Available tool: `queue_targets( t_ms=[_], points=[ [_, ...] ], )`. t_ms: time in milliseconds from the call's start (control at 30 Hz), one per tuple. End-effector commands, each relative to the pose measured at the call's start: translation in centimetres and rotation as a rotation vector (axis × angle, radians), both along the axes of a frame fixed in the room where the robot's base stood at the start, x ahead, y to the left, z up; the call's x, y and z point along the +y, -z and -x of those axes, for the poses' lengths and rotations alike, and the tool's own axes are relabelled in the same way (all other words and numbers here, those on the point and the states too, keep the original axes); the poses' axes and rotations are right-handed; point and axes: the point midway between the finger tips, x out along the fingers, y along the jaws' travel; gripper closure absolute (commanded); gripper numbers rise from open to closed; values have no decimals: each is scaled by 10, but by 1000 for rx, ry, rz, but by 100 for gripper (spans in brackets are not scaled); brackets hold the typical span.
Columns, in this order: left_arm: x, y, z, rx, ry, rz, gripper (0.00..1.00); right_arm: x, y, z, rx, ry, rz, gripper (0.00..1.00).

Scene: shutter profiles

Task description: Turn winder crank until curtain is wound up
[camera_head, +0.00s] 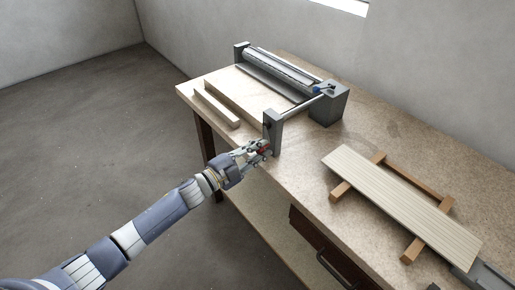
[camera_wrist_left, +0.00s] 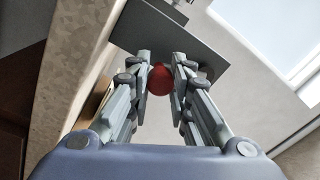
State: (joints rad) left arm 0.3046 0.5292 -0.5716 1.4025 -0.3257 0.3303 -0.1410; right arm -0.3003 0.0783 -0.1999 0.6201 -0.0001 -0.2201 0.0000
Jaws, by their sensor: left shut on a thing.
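The winder (camera_head: 287,72) stands at the far end of the workbench, with grey end plates and a light roller between them. The crank's red knob (camera_wrist_left: 160,80) is between the fingers of my left gripper (camera_wrist_left: 160,76) in the left wrist view. In the head view my left gripper (camera_head: 262,149) is at the near grey end plate (camera_head: 273,132), by the bench's front edge, with a little red showing at its fingers. It is shut on the knob. The fingers hide most of the crank. How much curtain is wound cannot be told. My right gripper is out of view.
A pale slatted panel (camera_head: 400,205) lies on wooden bars (camera_head: 416,249) on the right part of the workbench (camera_head: 300,168). Wooden strips (camera_head: 216,108) lie left of the winder. A drawer with a dark handle (camera_head: 340,270) is under the bench front.

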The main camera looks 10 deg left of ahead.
Motion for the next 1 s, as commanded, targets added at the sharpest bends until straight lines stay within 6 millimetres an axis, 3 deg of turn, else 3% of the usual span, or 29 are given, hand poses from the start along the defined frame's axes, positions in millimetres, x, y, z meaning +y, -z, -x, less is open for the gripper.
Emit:
queue_targets(
  t_ms=[300, 333, 433, 767, 1000],
  points=[
    [-1, 2, 1, 4, 3, 0, 100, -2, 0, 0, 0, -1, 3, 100],
    [-1, 2, 1, 4, 3, 0, 79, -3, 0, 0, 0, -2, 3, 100],
    [-1, 2, 1, 2, 2, -1, 59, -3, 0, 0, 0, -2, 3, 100],
    [0, 1, 1, 1, 0, -1, 59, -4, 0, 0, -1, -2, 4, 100],
    [16, 4, 22, 4, 1, -3, 59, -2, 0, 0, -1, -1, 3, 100]
  ],
)
